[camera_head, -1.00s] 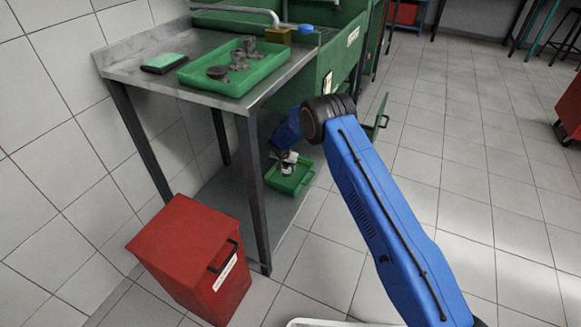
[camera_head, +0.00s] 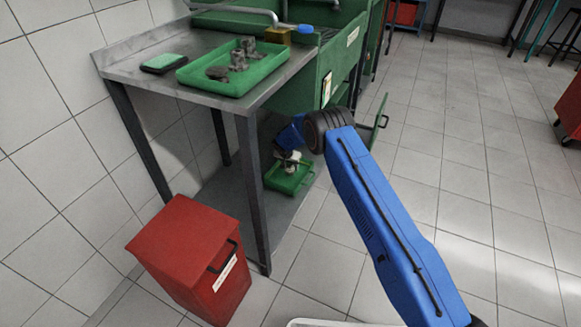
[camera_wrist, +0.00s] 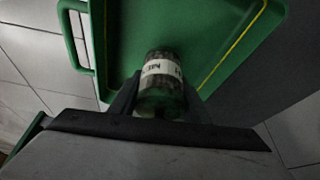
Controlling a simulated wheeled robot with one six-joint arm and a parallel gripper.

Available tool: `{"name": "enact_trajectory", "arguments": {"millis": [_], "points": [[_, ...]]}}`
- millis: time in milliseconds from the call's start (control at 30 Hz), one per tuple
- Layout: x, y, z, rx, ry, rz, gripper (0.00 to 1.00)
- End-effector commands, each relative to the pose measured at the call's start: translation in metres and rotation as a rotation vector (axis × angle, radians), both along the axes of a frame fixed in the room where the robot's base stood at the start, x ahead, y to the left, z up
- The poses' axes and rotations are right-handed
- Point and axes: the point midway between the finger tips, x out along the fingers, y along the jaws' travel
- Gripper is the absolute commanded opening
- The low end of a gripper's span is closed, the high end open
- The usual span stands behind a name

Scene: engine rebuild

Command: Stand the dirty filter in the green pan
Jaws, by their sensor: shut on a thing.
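The dirty filter (camera_wrist: 160,85) is a small dark cylinder with a pale lettered band, its near end greenish. My gripper (camera_wrist: 158,100) is shut on it, with a finger on each side. The green pan (camera_wrist: 200,30) lies beyond the filter in the wrist view, with a yellow line inside and a handle at the left. In the head view the pan (camera_head: 290,184) sits on the low shelf under the steel table, and my gripper (camera_head: 291,157) is over it. I cannot tell whether the filter touches the pan floor.
A steel table (camera_head: 130,75) stands above the shelf, carrying a green tray (camera_head: 225,83) of metal parts. Its front leg (camera_head: 256,195) is close left of the pan. A red bin (camera_head: 190,255) stands in front. A green door (camera_head: 378,115) hangs open at right.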

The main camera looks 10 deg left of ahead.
Motion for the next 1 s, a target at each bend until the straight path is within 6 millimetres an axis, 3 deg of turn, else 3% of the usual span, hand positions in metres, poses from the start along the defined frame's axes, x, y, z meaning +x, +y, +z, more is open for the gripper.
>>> {"name": "enact_trajectory", "arguments": {"millis": [567, 600, 667, 1000], "points": [[0.000, 0.000, -0.012, 0.000, 0.000, 0.000, 0.13], [0.000, 0.000, -0.012, 0.000, 0.000, 0.000, 0.45], [0.000, 0.000, -0.012, 0.000, 0.000, 0.000, 0.60], [0.000, 0.000, -0.010, 0.000, 0.000, 0.000, 0.62]]}}
